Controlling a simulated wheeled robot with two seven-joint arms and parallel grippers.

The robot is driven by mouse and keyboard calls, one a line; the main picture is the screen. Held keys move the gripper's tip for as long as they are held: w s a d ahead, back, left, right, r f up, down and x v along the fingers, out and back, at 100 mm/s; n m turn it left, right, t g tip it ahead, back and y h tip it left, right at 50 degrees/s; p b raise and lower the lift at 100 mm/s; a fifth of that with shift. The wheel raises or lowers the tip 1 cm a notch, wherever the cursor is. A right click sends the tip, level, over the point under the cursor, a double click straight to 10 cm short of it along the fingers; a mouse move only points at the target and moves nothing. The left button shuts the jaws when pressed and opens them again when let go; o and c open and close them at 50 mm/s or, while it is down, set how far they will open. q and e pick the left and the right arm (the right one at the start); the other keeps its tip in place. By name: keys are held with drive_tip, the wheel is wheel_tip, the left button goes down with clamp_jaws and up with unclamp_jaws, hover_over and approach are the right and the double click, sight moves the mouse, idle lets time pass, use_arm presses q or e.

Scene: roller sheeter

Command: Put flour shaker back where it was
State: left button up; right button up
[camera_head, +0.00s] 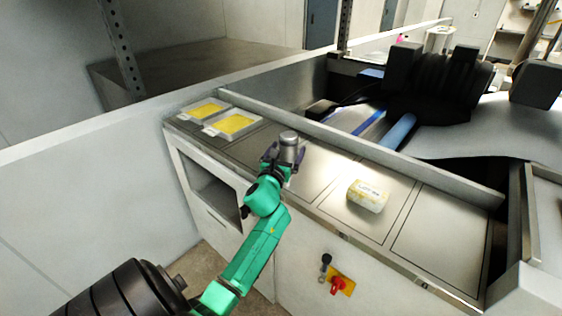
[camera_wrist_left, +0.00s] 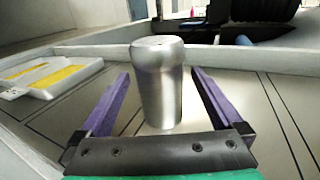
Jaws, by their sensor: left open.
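The flour shaker (camera_head: 289,146) is a silver metal cylinder with a wider rounded top. It stands upright on the steel counter, and in the left wrist view the shaker (camera_wrist_left: 158,85) sits between the two purple fingers. My left gripper (camera_head: 282,160) is open around it, with a visible gap on each side in the left wrist view (camera_wrist_left: 160,95). The shaker's far side is hidden. My right gripper does not show in either view.
Two white trays with yellow contents (camera_head: 205,110) lie at the counter's left end. A pale yellow-white packet (camera_head: 367,196) lies to the right on the steel counter (camera_head: 330,170). A raised metal edge (camera_head: 400,162) runs behind. A red-yellow switch (camera_head: 341,284) is on the front.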

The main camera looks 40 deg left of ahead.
use_arm(q)
drive_tip(key=b+v, duration=0.1)
drive_tip(key=v, duration=0.9)
drive_tip(key=shift+s+r, duration=0.1)
drive_tip(key=shift+s, duration=0.05)
